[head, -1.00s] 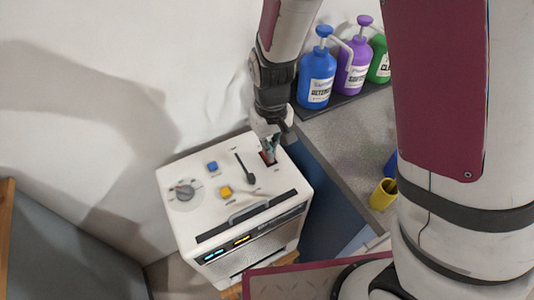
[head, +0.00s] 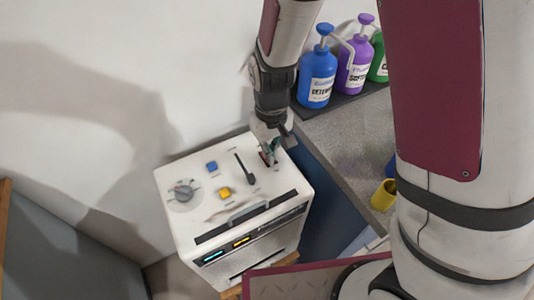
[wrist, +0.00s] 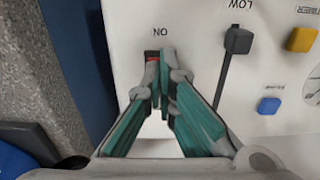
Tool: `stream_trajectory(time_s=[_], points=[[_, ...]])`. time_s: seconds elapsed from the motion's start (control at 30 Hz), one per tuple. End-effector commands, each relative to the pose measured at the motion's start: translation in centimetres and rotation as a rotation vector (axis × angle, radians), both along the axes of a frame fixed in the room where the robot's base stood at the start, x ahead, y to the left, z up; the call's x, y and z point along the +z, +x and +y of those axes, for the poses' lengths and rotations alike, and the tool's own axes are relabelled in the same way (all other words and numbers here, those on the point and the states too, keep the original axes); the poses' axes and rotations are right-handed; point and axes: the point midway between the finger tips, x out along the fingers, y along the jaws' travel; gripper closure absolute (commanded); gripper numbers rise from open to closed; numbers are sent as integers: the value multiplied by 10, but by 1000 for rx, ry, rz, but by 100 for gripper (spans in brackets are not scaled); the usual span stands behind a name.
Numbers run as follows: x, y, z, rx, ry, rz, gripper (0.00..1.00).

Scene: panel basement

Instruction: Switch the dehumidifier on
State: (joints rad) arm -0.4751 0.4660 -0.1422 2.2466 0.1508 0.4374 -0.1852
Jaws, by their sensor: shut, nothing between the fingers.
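The dehumidifier (head: 182,225) is a white box with controls on its top. It also fills much of the wrist view (wrist: 195,25). A red rocker switch (wrist: 151,55) sits below the "ON" label in the wrist view, mostly hidden by the fingertips; a bit of red shows in the head view (head: 264,157). My gripper (wrist: 159,64) is shut and empty, its tips over the switch. Whether they touch or press it is unclear. In the head view my gripper (head: 270,151) is at the box's back right. Cyan and amber displays (head: 240,242) glow on its front.
A black slide lever (head: 245,170), blue button (head: 212,167), yellow button (head: 225,193) and grey dial (head: 184,190) share the top. A grey counter (head: 345,130) stands right, with pump bottles (head: 317,80) and a yellow cup (head: 383,196). A wall stands behind.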

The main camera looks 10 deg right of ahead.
Motion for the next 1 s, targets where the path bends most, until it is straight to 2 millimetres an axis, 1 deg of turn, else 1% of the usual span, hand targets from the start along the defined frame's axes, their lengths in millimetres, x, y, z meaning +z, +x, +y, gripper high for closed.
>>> stream_trajectory(time_s=[0.13,0.33,1.0], points=[[-3,0,0,0,0,0,100],[1,0,0,0,0,0,100],[50,-1,0,1,0,-1,100]])
